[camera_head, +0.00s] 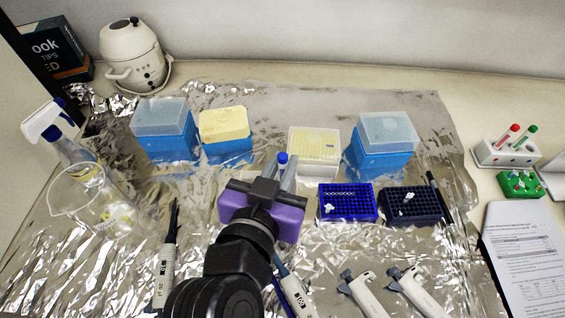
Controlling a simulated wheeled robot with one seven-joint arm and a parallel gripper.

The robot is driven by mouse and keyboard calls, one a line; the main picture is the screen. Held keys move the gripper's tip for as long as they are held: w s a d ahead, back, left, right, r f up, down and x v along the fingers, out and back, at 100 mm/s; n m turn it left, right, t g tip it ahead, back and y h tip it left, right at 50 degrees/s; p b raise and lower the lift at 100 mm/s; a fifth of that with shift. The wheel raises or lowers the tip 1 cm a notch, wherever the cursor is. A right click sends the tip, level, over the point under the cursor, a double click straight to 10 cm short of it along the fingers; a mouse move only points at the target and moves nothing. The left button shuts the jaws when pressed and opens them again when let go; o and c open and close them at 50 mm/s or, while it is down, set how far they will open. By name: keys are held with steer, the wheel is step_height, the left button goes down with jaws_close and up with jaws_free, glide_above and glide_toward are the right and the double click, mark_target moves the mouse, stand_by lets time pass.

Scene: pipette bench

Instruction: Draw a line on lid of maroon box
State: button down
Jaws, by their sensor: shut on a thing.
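A purple box (290,223) stands in the middle of the foil, mostly hidden behind my gripper and wrist; no other box looks closer to maroon. My gripper (281,172) is over this box, its grey fingers pointing away from me. It is shut on a slim thing with a blue top (282,158), perhaps a marker. Its lower end is hidden, so I cannot tell whether it touches the lid. I cannot make out any line on the lid.
Blue tip boxes (168,148) and a cream box (314,152) stand behind. A blue rack (347,216) and navy rack (413,219) are close on the right. A beaker (87,200) stands left. A pipette (165,270) lies left of my arm; more lie in front.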

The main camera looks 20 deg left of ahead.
mark_target(283, 155)
steer(key=shift+r, duration=0.1)
steer(key=shift+r+p, duration=2.1)
steer(key=shift+r, duration=0.4)
